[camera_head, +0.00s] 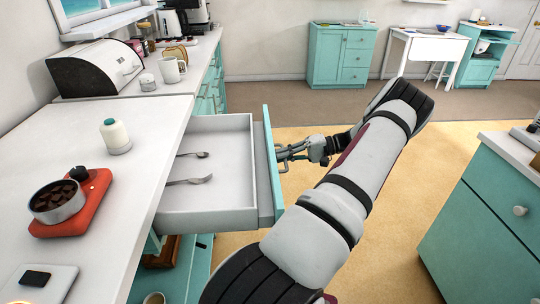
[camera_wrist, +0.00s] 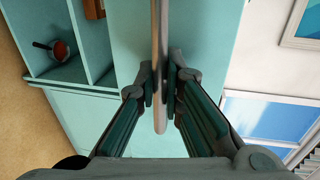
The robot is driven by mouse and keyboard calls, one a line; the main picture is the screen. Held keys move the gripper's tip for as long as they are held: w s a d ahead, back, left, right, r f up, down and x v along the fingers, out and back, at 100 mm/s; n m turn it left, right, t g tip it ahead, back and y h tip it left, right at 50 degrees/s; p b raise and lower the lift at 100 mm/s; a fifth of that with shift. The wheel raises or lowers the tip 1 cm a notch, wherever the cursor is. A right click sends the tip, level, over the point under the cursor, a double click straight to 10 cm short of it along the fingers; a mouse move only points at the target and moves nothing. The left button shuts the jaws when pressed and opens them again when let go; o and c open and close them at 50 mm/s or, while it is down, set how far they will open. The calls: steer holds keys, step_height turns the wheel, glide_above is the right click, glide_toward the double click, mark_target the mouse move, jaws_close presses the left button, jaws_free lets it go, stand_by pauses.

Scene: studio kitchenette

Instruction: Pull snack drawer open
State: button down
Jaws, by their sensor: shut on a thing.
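The drawer (camera_head: 228,188) is pulled well out from under the left white counter, and its teal front (camera_head: 268,165) stands clear of the cabinet. My gripper (camera_head: 283,153) is at the outer side of the drawer front. In the wrist view the fingers are closed from both sides on a long bar handle (camera_wrist: 160,45).
A teal cabinet (camera_head: 480,220) stands at the right. Open floor (camera_head: 400,190) lies between.

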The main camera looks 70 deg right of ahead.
steer(key=shift+f+v, duration=0.15)
steer(key=shift+v, duration=0.5)
steer(key=shift+f+v, duration=0.15)
steer(key=shift+v, duration=0.55)
steer(key=c, duration=1.7)
jaws_free()
steer(key=shift+s+d, duration=0.1)
steer(key=shift+s, duration=0.05)
steer(key=v, duration=1.1)
steer(key=shift+s+d+r, duration=0.1)
steer(key=shift+s, duration=0.2)
